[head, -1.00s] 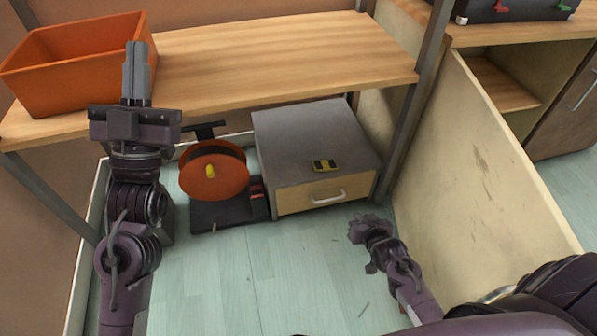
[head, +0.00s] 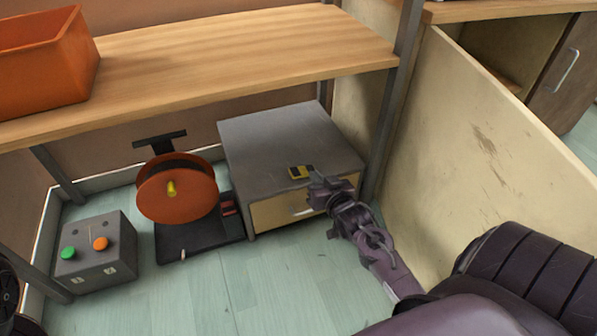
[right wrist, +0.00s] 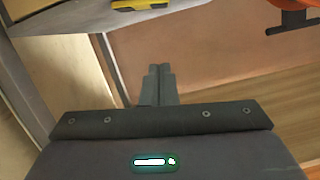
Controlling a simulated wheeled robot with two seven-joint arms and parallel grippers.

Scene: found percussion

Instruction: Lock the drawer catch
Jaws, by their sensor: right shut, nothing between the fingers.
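The grey drawer cabinet (head: 275,138) stands on the floor under the shelf, with a light wood drawer front (head: 275,212). The drawer looks closed. The yellow-and-black catch (head: 300,172) sits at the front edge of the cabinet top. My right gripper (head: 315,178) is shut and empty, just right of the catch in the head view, partly hiding the drawer front and handle. In the right wrist view its closed fingers (right wrist: 160,85) show, with the catch (right wrist: 140,4) cut by the top edge. I cannot tell whether they touch. My left gripper is out of view.
An orange reel (head: 160,205) on a dark base stands left of the cabinet. A grey box (head: 95,262) with green and orange buttons is farther left. The wooden shelf (head: 220,50) hangs above, holding an orange bin (head: 45,70). A pale panel (head: 470,170) bounds the right.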

